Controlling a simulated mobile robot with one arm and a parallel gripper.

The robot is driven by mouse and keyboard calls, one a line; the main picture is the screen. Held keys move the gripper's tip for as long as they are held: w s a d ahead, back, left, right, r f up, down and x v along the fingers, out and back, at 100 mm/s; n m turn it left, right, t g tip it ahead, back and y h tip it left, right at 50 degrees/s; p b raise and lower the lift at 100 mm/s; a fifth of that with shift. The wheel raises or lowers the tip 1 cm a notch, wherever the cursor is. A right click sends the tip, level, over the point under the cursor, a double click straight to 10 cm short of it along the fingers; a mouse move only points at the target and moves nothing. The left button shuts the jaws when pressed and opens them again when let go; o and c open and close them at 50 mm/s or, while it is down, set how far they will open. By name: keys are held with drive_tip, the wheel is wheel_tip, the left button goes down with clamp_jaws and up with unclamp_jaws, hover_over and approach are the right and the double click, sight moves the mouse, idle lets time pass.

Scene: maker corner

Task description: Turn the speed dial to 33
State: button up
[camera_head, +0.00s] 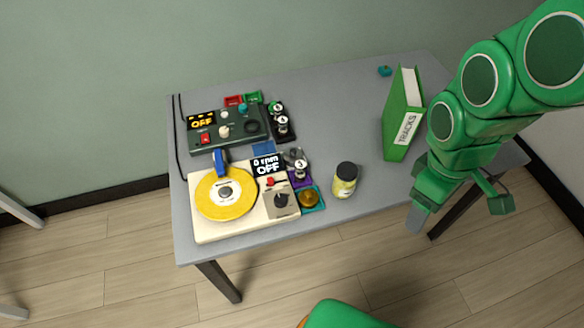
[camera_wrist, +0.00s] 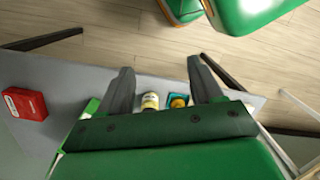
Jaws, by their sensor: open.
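The cream turntable (camera_head: 232,230) stands at the front left of the grey table in the head view, with a yellow record (camera_head: 225,194) on it. Its display (camera_head: 267,165) reads "0 rpm OFF". A dark dial (camera_head: 281,200) sits on a plate at its right side, near a red switch (camera_head: 270,182). The dial's markings are too small to read. My gripper (camera_head: 457,212) is open and empty, off the table's right front side, far right of the dial. In the wrist view its two dark fingers (camera_wrist: 158,82) are apart with nothing held between them.
A dark green box (camera_head: 228,130) with an "OFF" display stands behind the turntable. A yellow jar (camera_head: 344,180) stands between turntable and gripper; a green "TRACKS" binder (camera_head: 403,118) stands at right. Small trays (camera_head: 311,198) adjoin the turntable. A red box (camera_wrist: 25,104) shows in the wrist view.

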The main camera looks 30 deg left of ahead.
drive_tip(key=w+a+f+n, duration=0.2)
drive_tip(key=w+a+n, duration=0.1)
drive_tip(key=a+n, duration=0.25)
drive_tip(key=n+t+y, duration=0.1)
drive_tip(key=n, duration=1.6)
hover_over(280, 199)
wheel_tip(280, 199, down, 14)
drive_tip(key=shift+d+f, duration=0.1)
drive_tip(key=shift+f, duration=3.95)
drive_tip(key=c, duration=1.1)
drive_tip(key=shift+o, duration=0.2)
